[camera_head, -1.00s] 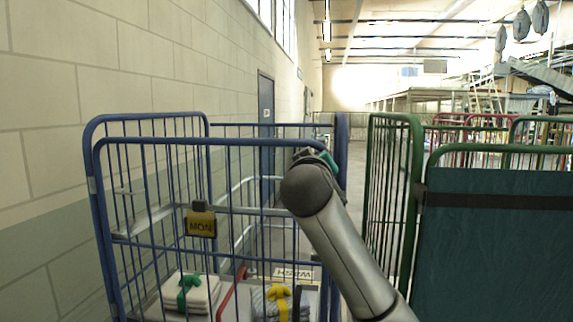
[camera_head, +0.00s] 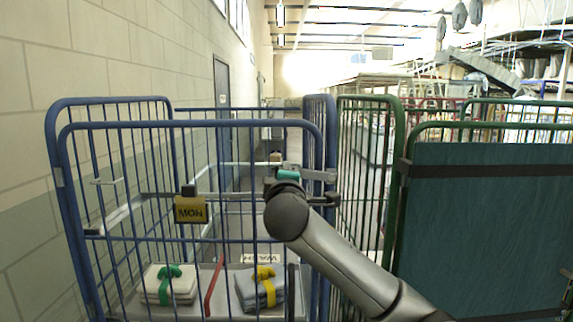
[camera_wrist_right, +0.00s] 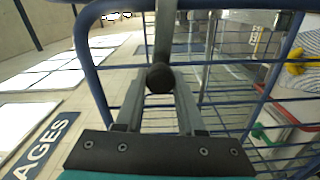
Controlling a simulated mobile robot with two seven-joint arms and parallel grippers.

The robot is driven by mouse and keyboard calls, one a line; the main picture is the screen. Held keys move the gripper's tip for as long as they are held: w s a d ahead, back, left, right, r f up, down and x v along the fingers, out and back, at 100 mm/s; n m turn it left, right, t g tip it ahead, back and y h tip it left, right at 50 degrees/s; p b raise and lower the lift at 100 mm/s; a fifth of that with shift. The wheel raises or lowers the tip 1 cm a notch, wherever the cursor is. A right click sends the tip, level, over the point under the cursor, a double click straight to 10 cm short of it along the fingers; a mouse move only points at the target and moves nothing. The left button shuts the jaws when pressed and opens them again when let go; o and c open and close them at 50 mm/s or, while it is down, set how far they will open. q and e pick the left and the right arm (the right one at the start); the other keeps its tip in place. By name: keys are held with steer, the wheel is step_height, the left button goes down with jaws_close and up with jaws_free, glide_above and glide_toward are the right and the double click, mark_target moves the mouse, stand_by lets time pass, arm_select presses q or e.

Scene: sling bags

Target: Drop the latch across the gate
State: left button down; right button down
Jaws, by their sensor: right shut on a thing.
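A blue barred cage (camera_head: 190,125) stands in front of me in the head view, its front gate side facing me. In the right wrist view, a grey flat bar (camera_wrist_right: 166,35), which looks like the latch, runs up from a round dark knob (camera_wrist_right: 160,78). My right gripper (camera_wrist_right: 160,90) is shut on this knob, close to the blue rail (camera_wrist_right: 240,5). In the head view, my right wrist and arm hide much of the grip at the cage's right side. How the bar lies against the gate is hard to tell. My left gripper is not in view.
A yellow MON tag (camera_head: 190,209) hangs on the cage front. Inside are folded cloths with a green strap (camera_head: 170,284) and a yellow strap (camera_head: 260,287). A green cage (camera_head: 370,98) and a teal-covered cage (camera_head: 485,220) stand close on the right. A wall is on the left.

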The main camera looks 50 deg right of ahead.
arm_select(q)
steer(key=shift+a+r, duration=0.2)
arm_select(e)
steer(key=shift+f+n, duration=0.75)
steer(key=shift+n, duration=0.15)
steer(key=shift+f, duration=0.1)
steer(key=c, duration=0.5)
jaws_free()
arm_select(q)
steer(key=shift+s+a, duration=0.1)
